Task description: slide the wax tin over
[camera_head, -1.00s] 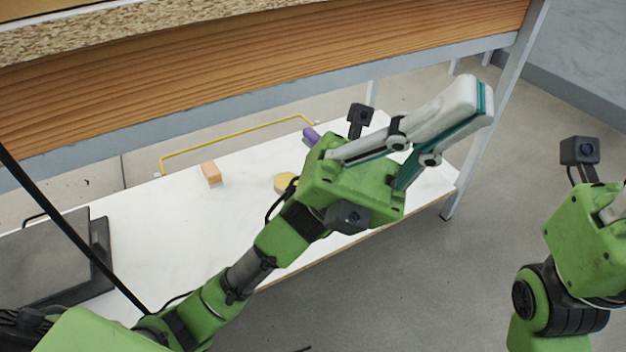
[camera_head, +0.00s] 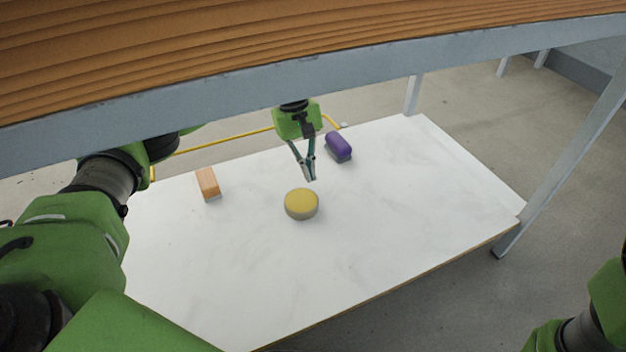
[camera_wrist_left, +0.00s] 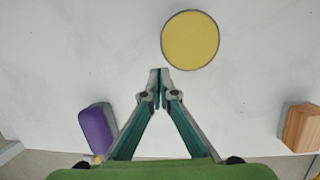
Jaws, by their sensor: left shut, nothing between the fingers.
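The wax tin (camera_head: 301,204) is a round, low tin with a yellow top and grey side. It stands on the white shelf (camera_head: 400,230), near the middle. My left gripper (camera_head: 311,179) is shut and empty, pointing down just behind the tin in the head view. In the left wrist view the tin (camera_wrist_left: 190,40) lies just beyond the shut fingertips (camera_wrist_left: 159,72), a little to the right. I cannot tell whether the fingertips touch the shelf; they look apart from the tin. My right gripper is out of view; only part of my right arm shows at the lower right.
A purple brush-like block (camera_head: 338,146) lies right of my left gripper. An orange-brown block (camera_head: 208,184) lies to the left. A yellow rail (camera_head: 225,139) runs along the back edge. A wooden top with a grey beam (camera_head: 250,88) overhangs the shelf. The shelf's right side is clear.

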